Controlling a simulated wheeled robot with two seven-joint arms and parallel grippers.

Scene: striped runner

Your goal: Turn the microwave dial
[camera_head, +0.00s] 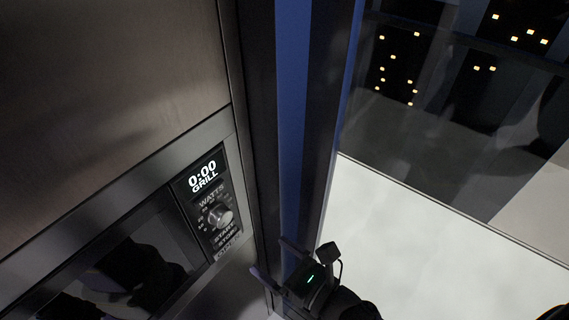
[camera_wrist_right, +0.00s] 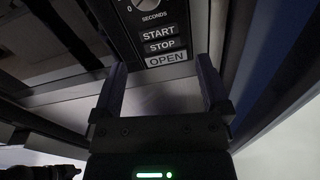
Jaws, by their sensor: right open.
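The microwave dial (camera_head: 221,216) is a round silver knob on the black control panel, below the "0:00 GRILL" display (camera_head: 203,174). Only its lower edge (camera_wrist_right: 151,3) shows at the top of the right wrist view. The START, STOP and OPEN buttons (camera_wrist_right: 162,45) sit below it. My right gripper (camera_head: 266,254) is open and empty, below and to the right of the dial and apart from it. In the right wrist view its two fingers (camera_wrist_right: 160,64) point up toward the panel, one each side of the OPEN button. My left gripper is not in view.
The microwave's dark glass door (camera_head: 135,260) is left of the panel, with dark reflections. A steel frame (camera_head: 238,165) surrounds it. A dark and blue striped vertical surface (camera_head: 290,110) stands close on the right. Farther right are a pale floor area (camera_head: 430,240) and a dark window (camera_head: 430,90).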

